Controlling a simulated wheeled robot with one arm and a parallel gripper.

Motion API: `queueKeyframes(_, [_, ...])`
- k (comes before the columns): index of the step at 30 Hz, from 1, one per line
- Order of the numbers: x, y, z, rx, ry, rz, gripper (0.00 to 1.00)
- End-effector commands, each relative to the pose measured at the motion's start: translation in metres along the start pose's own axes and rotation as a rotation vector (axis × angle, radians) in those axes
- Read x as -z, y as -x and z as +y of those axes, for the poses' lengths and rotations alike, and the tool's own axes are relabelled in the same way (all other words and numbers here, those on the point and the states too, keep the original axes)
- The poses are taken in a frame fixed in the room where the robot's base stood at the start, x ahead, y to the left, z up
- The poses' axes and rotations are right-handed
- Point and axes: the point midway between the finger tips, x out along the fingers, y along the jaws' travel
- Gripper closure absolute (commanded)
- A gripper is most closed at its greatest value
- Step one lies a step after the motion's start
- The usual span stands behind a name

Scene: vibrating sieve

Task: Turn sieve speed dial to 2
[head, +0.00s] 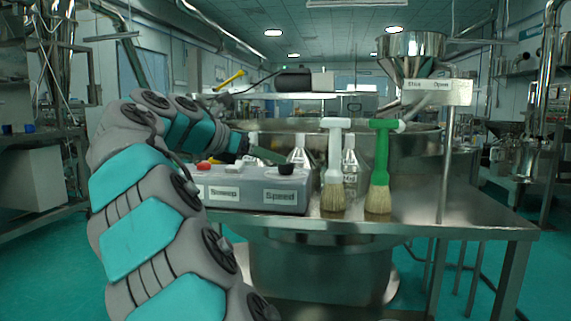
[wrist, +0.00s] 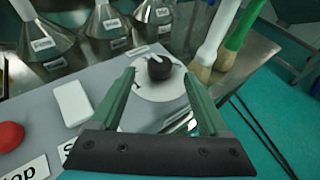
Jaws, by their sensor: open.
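The speed dial is a black knob (wrist: 159,67) on a pale round plate (wrist: 150,88) on top of the grey control box (head: 250,187). In the head view the knob (head: 286,169) sits above the "Speed" label (head: 282,196). My gripper (wrist: 158,78) is open in the wrist view, its two green fingers apart. The knob shows between the fingertips, a little beyond them; I see no contact. The dial's numbers are not readable.
A red button (wrist: 9,136) and a white switch (wrist: 72,102) are on the same box, left of the knob. Steel funnels (wrist: 105,32) stand behind it. A white brush (head: 333,165) and a green brush (head: 380,165) stand to the right on the steel table (head: 480,205).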

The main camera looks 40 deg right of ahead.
Motion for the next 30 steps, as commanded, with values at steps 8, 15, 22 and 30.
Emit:
queueKeyframes(8, [0.001, -0.041, -0.001, 0.004, 0.000, 0.004, 0.22])
queueKeyframes(15, [0.001, -0.067, 0.000, 0.000, -0.002, 0.003, 0.22])
queueKeyframes(22, [0.001, -0.069, 0.000, -0.002, -0.003, 0.003, 0.22])
queueKeyframes(30, [0.001, -0.069, 0.000, -0.001, -0.003, 0.003, 0.49])
